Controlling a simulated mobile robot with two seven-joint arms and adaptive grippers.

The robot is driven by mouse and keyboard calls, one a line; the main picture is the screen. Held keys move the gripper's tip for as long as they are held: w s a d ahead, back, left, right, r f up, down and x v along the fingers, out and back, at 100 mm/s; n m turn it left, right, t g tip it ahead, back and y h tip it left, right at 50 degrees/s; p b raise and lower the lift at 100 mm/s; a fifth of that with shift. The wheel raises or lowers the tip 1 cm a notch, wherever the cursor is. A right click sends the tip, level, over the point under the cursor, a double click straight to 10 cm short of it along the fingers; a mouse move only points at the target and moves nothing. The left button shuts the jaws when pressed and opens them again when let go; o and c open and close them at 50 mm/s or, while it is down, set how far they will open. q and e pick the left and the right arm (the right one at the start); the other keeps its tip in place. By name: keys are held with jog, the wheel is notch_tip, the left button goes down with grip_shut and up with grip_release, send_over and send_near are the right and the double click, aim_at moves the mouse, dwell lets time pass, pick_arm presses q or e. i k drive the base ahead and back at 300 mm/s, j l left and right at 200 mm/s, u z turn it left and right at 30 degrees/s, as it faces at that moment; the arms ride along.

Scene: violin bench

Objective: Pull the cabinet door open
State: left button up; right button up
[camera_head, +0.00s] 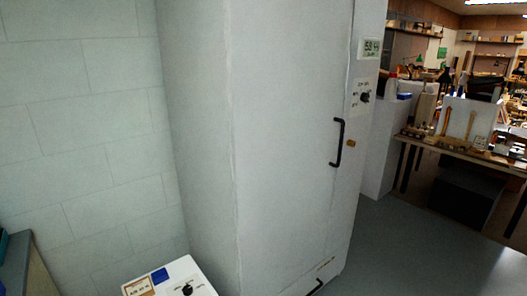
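The tall white cabinet (281,130) stands in the middle of the head view. Its door (290,180) faces right and looks shut. A black vertical bar handle (338,143) sits near the door's right edge. A second black handle (315,287) shows low down at the bottom edge of the picture. Neither of my grippers is in view, and nothing touches the door.
A display (370,48) and a dial panel (361,98) are on the cabinet's right strip. A white box with a dial (188,289) stands at the lower left. The grey floor (400,250) right of the cabinet is clear. A cluttered workbench (465,150) stands farther back.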

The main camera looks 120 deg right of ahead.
aim_at(288, 63)
jog(key=z, duration=1.05)
jog(key=j+z, duration=0.1)
jog(key=z, duration=1.45)
jog(key=k+z, duration=0.1)
jog(key=z, duration=1.45)
